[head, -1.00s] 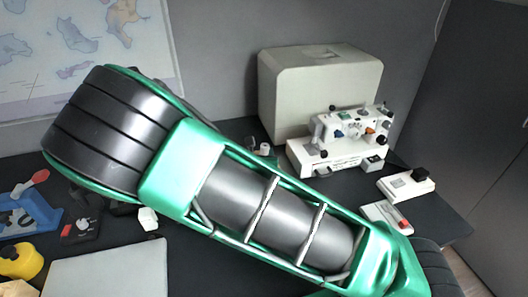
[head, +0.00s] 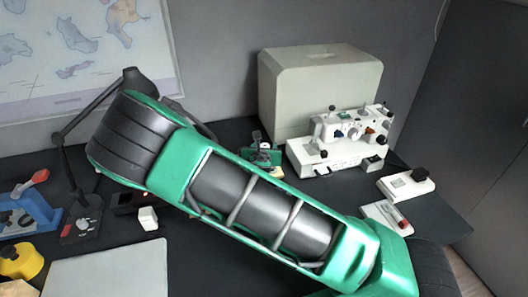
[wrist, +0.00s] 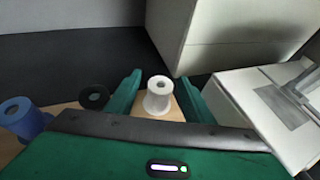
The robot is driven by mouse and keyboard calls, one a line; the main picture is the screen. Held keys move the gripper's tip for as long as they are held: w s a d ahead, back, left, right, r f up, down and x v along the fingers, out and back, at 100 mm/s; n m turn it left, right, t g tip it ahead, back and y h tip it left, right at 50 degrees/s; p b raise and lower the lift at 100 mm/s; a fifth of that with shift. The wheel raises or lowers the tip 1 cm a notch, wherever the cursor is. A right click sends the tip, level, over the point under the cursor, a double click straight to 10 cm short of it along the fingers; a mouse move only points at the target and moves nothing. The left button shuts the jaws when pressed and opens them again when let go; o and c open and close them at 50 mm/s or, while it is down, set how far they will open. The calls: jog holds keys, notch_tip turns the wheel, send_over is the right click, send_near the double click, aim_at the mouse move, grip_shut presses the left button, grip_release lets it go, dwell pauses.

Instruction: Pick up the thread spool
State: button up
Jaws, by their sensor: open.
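A white thread spool (wrist: 158,92) stands upright on a light wooden base (wrist: 173,113) in the wrist view. My gripper (wrist: 159,82) is open, with one green finger on each side of this spool. I cannot tell whether the fingers touch it. A black spool (wrist: 92,97) stands outside the left finger, and a blue spool (wrist: 20,115) is farther left. In the head view my gripper (head: 263,154) shows small beside the sewing machine, and the white spool (head: 266,145) is partly hidden by it.
A white sewing machine (head: 335,145) stands close to the right of my gripper, with a large pale case (head: 318,88) behind. A dark desk lamp (head: 82,229), blue tool (head: 28,212), yellow tape measure (head: 20,261) and closed laptop (head: 108,270) lie to the left.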

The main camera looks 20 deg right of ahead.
jog(key=c, duration=1.1)
jog(key=shift+r, duration=0.1)
jog(key=shift+r, duration=0.75)
notch_tip(320, 180, up, 3)
jog(key=shift+a+f, duration=0.15)
jog(key=s+a+r, duration=0.1)
jog(key=a+r, duration=0.1)
jog(key=a, duration=0.1)
jog(key=s+a+r, duration=0.1)
jog(key=a+r, duration=0.1)
jog(key=a, duration=0.2)
jog(key=s+a+r, duration=0.1)
jog(key=a+r, duration=0.1)
jog(key=a, duration=0.2)
jog(key=shift+s+r, duration=0.1)
jog(key=shift+r, duration=0.2)
